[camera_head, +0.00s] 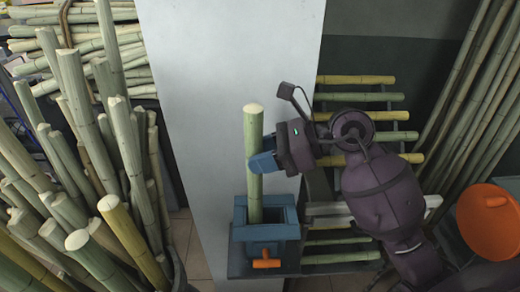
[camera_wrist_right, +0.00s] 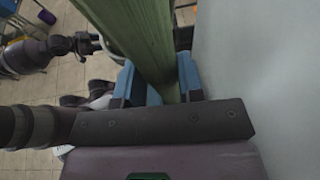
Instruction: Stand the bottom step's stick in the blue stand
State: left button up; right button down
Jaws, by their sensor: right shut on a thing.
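A pale green stick (camera_head: 254,140) stands upright in my right gripper (camera_head: 262,165). The gripper's blue fingers are shut around its middle, and the stick also shows between them in the wrist view (camera_wrist_right: 150,50). The blue stand (camera_head: 285,215) is a square, open-topped holder with an orange handle (camera_head: 266,264) on its front. The stick's lower end is within the stand's opening as seen from above. Its foot is hidden, so I cannot tell if it rests on the bottom. My left gripper is not in view.
A stepped rack (camera_head: 390,98) behind my right arm bears yellow and green sticks, including a green one (camera_head: 340,258) low down. A pale pillar (camera_head: 200,110) stands behind the stand. Many sticks (camera_head: 120,150) fill the left. An orange round thing (camera_head: 485,220) is at right.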

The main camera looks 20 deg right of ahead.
notch_tip(320, 180, down, 2)
jog(key=shift+f+b, duration=0.1)
jog(key=shift+b, duration=0.5)
dwell(0.4)
jog(key=c, duration=1)
grip_release()
jog(key=o, duration=0.3)
jog(key=shift+o, duration=0.6)
